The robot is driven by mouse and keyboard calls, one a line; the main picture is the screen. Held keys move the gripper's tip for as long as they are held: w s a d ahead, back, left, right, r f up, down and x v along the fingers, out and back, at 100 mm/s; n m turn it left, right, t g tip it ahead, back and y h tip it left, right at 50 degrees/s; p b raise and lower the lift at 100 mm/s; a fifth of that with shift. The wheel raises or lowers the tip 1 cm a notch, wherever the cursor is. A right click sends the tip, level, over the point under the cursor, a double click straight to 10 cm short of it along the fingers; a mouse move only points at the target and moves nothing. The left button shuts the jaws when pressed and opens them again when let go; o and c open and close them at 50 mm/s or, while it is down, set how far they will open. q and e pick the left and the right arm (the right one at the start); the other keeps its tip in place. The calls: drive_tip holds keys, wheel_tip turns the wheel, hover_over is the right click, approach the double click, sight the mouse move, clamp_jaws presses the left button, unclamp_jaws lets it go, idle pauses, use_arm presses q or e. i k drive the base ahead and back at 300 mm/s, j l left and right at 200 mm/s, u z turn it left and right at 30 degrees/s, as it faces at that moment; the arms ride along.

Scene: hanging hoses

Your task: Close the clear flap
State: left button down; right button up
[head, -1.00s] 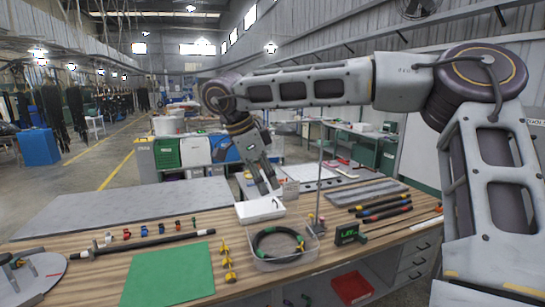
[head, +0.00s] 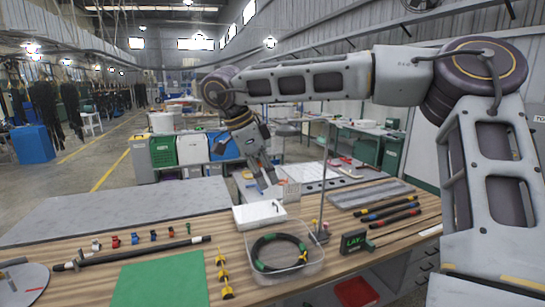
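A white box (head: 260,214) sits on the wooden bench. A pale, upright panel (head: 289,190) shows just behind its right side; I cannot tell whether this is the clear flap. A clear tray (head: 284,268) in front of the box holds a coiled black hose (head: 279,252) with a green mark. My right gripper (head: 268,187) reaches in from above, fingers pointing down, with a gap between the fingertips. It hangs above or behind the white box, and I see nothing between its fingers. Whether it touches the panel is unclear. My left gripper is not in view.
A green mat (head: 160,284), yellow fittings (head: 224,278) and a black rod (head: 135,253) lie left of the tray. A thin upright stand (head: 323,205) and a dark green-lettered display (head: 353,242) stand to its right, near several coloured-banded hoses (head: 390,215).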

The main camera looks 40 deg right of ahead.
sight(276, 161)
drive_tip(key=i+l, duration=1.25)
drive_tip(key=l, duration=0.1)
